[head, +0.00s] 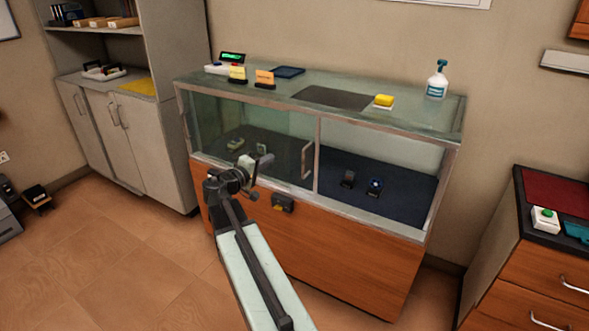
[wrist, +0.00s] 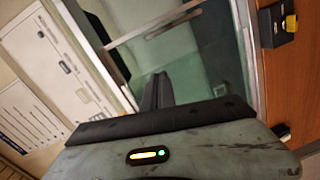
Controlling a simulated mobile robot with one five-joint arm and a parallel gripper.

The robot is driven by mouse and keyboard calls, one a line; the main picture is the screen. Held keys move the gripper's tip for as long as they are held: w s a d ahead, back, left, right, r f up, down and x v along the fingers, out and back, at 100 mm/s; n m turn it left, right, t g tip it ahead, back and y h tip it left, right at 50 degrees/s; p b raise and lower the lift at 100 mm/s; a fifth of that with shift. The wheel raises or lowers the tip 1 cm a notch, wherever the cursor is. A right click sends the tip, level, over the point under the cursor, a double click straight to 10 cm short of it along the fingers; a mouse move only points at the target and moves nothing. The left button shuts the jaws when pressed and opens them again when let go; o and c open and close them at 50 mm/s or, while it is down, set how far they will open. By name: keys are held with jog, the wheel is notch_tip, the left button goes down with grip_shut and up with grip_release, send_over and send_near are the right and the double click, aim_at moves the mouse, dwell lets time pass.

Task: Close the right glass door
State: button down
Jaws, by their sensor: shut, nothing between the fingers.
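The display case (head: 330,245) has a wooden base and a glass front in a metal frame. The left half of its front is covered by tinted glass (head: 215,118), with a vertical metal handle (head: 307,160) close to the middle upright. The right half looks clear, with no handle or tint, and appears open; I cannot tell how the glass panels overlap. My gripper (head: 248,180) is before the lower left half, left of the handle and apart from it. In the wrist view its dark fingers (wrist: 156,92) are together and empty, and the handle (wrist: 173,23) shows beyond them.
A dark box with a yellow part (head: 283,203) sits on the wooden front below the glass. Small items lie inside the case.

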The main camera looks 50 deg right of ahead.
jog(key=s+d, duration=0.1)
jog(key=d, duration=1.1)
jog(key=shift+s+f+b, duration=0.2)
jog(key=shift+s+b, duration=0.05)
jog(key=shift+b, duration=0.2)
